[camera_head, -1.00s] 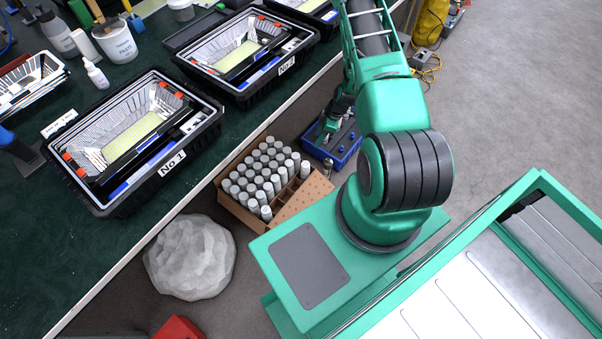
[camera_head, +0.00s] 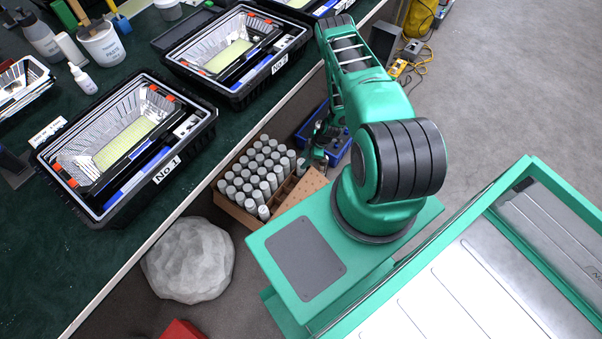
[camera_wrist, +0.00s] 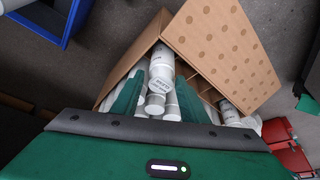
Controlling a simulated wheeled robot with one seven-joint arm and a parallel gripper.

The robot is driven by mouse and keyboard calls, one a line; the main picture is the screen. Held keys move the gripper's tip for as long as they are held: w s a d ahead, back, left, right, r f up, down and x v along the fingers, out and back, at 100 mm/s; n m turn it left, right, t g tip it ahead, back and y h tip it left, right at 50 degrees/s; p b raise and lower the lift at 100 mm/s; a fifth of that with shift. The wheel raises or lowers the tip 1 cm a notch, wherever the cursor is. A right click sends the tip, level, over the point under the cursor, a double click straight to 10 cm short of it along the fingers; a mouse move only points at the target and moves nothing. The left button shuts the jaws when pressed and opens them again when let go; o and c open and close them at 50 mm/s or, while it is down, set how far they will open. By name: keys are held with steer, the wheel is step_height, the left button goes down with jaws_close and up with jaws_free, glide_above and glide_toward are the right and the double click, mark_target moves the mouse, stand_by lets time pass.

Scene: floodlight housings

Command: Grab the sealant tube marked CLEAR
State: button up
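Sealant tubes, pale with grey ends, stand upright in several rows in an open cardboard box (camera_head: 238,212) on the floor. My gripper (camera_head: 312,158) is over the box's far right end in the head view. In the wrist view, one white tube (camera_wrist: 160,80) with small dark print shows between the two green fingers of my gripper (camera_wrist: 158,104). The fingers look apart, one on each side of the tube, and I see no clear grip. The print is too small to read surely. Another white tube (camera_wrist: 228,110) stands to the right in the box.
A blue crate (camera_head: 335,152) stands just beyond the box. The workbench with the No 1 case (camera_head: 120,150) is at left. A grey rock-like lump (camera_head: 188,260) lies on the floor.

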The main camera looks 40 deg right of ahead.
mark_target(301, 172)
steer(key=x, duration=0.4)
steer(key=shift+a+f, duration=0.15)
steer(key=shift+f, duration=0.25)
steer(key=shift+c, duration=0.2)
jaws_close()
